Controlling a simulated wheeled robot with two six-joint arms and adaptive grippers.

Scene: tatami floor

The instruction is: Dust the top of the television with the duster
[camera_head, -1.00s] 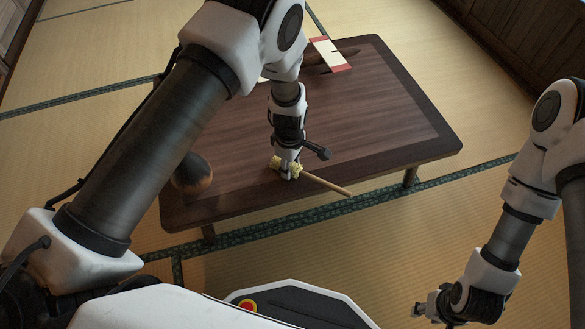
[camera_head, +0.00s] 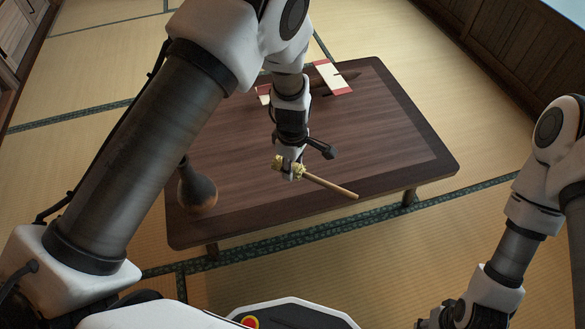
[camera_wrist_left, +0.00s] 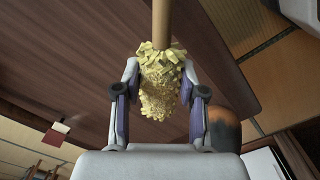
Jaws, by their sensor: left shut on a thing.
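The duster has a pale wooden handle (camera_head: 332,186) and a shaggy yellow head. My left gripper (camera_head: 290,170) is shut on the yellow head, over the near part of the low table. The handle points right and toward me. In the left wrist view, the yellow head (camera_wrist_left: 160,85) sits between the two fingers of my left gripper (camera_wrist_left: 160,95), and the handle runs up out of the picture. My right gripper (camera_head: 432,322) is cut off at the bottom edge, so its fingers cannot be made out. No television shows in either view.
The low dark wooden table (camera_head: 375,140) is mostly bare. A dark, round-bodied vase (camera_head: 197,188) stands at its near left, partly behind my left arm. A white-and-red strip (camera_head: 332,78) and a dark brown item lie at the far side. Tatami floor (camera_head: 490,130) is open around it.

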